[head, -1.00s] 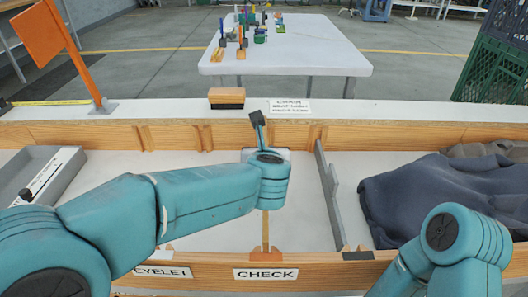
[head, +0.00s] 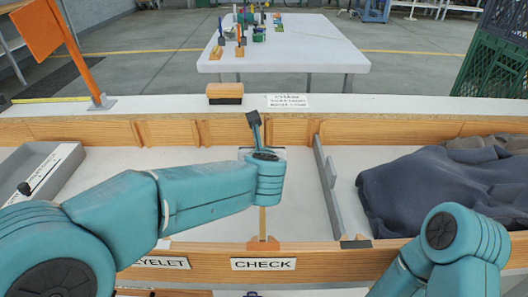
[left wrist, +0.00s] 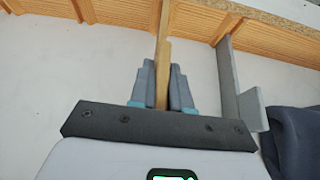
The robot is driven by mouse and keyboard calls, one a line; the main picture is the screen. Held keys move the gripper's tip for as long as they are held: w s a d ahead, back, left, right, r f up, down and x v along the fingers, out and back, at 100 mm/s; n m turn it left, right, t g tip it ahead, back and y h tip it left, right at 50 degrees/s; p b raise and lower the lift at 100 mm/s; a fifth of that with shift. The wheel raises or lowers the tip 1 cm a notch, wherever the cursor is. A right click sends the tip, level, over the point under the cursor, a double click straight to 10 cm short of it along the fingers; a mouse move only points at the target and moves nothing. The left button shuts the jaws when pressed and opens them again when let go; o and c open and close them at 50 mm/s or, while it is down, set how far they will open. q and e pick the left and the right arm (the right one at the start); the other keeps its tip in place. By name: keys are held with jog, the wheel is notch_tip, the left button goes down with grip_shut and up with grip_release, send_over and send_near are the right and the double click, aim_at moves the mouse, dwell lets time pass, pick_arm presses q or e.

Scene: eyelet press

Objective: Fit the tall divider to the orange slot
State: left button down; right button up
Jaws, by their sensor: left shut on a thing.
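The tall divider (left wrist: 163,75) is a thin wooden board, seen nearly edge-on in the left wrist view. My left gripper (left wrist: 162,88) is shut on it, one grey finger on each side. In the head view my left wrist hides the fingers and most of the board. A strip of the divider (head: 263,220) shows below the wrist, reaching the orange slot (head: 264,244) on the near wooden wall, above the CHECK label. I cannot tell whether its end is seated in the slot or just above it. My right gripper is out of view.
A grey divider (head: 329,185) stands to the right, with a dark blue cloth (head: 430,190) beyond it. A grey tray (head: 40,170) is at left. A wooden block (head: 225,93) and an orange flag (head: 36,37) are on the far ledge. White floor beside the divider is clear.

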pick_arm(q)
jog(key=shift+d+f, duration=0.35)
jog(key=shift+f, duration=0.2)
jog(key=shift+a+f+b, duration=0.1)
jog(key=shift+f+b, duration=0.3)
jog(key=shift+b, duration=0.2)
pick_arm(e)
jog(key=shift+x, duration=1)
pick_arm(q)
jog(key=shift+f, duration=0.1)
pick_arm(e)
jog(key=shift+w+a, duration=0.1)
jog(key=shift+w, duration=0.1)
pick_arm(q)
jog(key=shift+w+f+b, duration=0.1)
jog(key=shift+f+b, duration=0.45)
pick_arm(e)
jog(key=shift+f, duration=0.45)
pick_arm(q)
jog(key=shift+a, duration=0.1)
jog(key=c, duration=1)
grip_release()
